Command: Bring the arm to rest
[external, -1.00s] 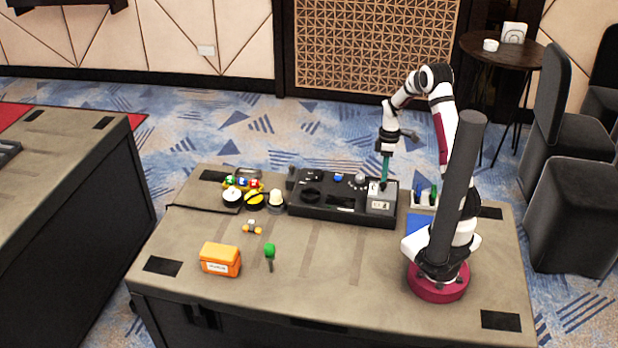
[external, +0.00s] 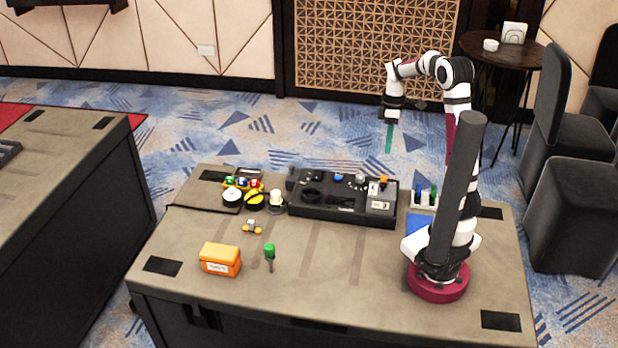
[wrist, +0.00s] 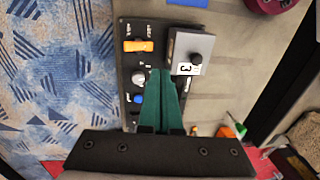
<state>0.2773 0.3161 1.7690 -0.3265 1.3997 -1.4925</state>
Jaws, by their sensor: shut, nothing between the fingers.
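My gripper (external: 389,150) has teal fingers and is raised in the air above the back right part of the black control panel (external: 310,209). It points down with its fingers together and holds nothing. In the wrist view the shut fingers (wrist: 161,74) show over the panel, between its knobs and a grey block with a label "3" (wrist: 186,69). My arm is folded up, its elbow high above the table.
An orange switch (external: 384,180) sits on the panel. An orange box (external: 220,259), a green-handled tool (external: 269,256) and coloured buttons (external: 243,183) lie further left. The front middle of the table is clear.

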